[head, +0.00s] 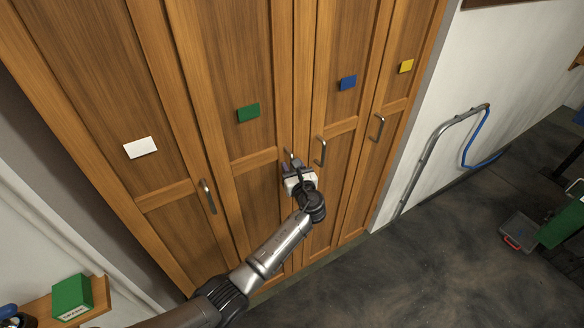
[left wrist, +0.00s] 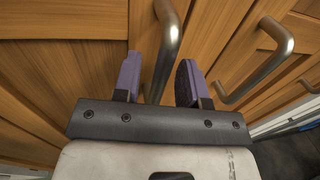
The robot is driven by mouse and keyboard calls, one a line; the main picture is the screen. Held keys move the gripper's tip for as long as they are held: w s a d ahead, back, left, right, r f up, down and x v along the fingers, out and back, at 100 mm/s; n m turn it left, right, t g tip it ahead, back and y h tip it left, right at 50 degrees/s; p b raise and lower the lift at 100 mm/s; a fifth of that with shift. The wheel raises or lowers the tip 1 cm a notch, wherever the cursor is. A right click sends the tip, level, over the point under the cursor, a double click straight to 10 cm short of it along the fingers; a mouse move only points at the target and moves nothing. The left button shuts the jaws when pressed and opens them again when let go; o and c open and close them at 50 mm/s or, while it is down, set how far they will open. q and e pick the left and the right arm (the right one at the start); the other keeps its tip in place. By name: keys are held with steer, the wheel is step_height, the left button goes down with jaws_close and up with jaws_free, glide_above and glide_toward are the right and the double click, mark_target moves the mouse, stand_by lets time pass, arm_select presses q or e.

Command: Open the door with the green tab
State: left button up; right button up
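The green tab (head: 248,112) is on a wooden door (head: 234,60), between the white-tab and blue-tab doors. This door looks closed. Its metal handle (head: 288,154) is at the door's right edge, partly hidden by my left gripper (head: 294,172). In the left wrist view the bar handle (left wrist: 167,50) passes between the two purple fingers of my left gripper (left wrist: 158,72). The fingers are apart, with a gap showing on the handle's left; whether the right finger touches it I cannot tell. My right gripper is not in view.
The blue tab's door has a handle (head: 321,151) close to the right of my gripper. The white tab (head: 140,148) and yellow tab (head: 406,66) mark other closed doors. A metal rail (head: 428,152) stands at the right wall. The floor (head: 400,265) before the doors is clear.

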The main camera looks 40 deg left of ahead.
arm_select(q)
steer(key=shift+w+a, duration=0.1)
steer(key=shift+a, duration=0.05)
steer(key=shift+c, duration=0.4)
jaws_close()
